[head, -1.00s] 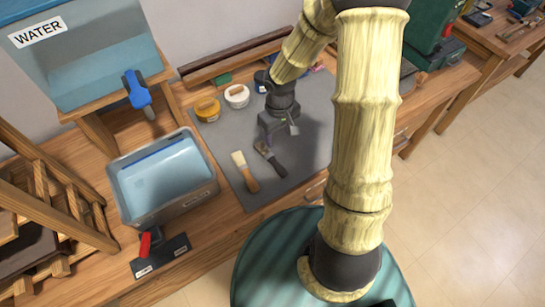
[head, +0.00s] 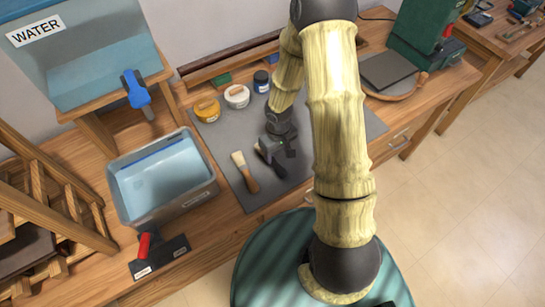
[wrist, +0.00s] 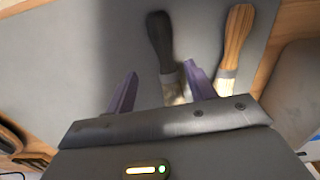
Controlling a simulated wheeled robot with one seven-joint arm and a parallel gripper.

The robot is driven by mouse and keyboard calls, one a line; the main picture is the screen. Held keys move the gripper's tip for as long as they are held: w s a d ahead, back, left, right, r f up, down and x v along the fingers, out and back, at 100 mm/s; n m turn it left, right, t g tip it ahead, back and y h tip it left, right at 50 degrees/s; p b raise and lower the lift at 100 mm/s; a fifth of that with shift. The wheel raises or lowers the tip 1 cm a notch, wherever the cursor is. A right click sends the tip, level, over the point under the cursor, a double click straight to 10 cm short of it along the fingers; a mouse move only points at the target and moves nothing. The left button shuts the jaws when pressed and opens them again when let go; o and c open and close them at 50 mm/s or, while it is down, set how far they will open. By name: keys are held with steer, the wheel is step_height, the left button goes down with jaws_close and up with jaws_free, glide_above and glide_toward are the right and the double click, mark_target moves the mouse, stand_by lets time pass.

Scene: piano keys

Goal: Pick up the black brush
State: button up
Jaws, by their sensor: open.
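The black brush (head: 278,172) lies on the grey mat (head: 232,178), with its dark handle toward the front edge and its bristle end partly hidden by my gripper. In the wrist view, the black brush (wrist: 160,40) shows its handle at the top and its pale bristles between my fingers, closer to the right finger. My gripper (wrist: 161,84) is open, its two purple fingers on either side of the bristle end. It also shows in the head view (head: 272,156), right over the brush. I cannot tell whether the fingers touch the brush or the mat.
A wooden-handled brush (head: 245,172) lies just left of the black one; it shows right of my fingers in the wrist view (wrist: 236,45). Several jars, including a yellow one (head: 207,110), stand behind. A metal basin of water (head: 190,203) is at the left. The mat's right part is clear.

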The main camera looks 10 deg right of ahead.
mark_target(275, 161)
steer(key=f, duration=0.2)
steer(key=a+f, duration=0.1)
steer(key=f, duration=0.1)
steer(key=shift+f, duration=0.2)
steer(key=shift+d+f, duration=0.1)
steer(key=shift+f, duration=0.25)
steer(key=shift+w, duration=0.15)
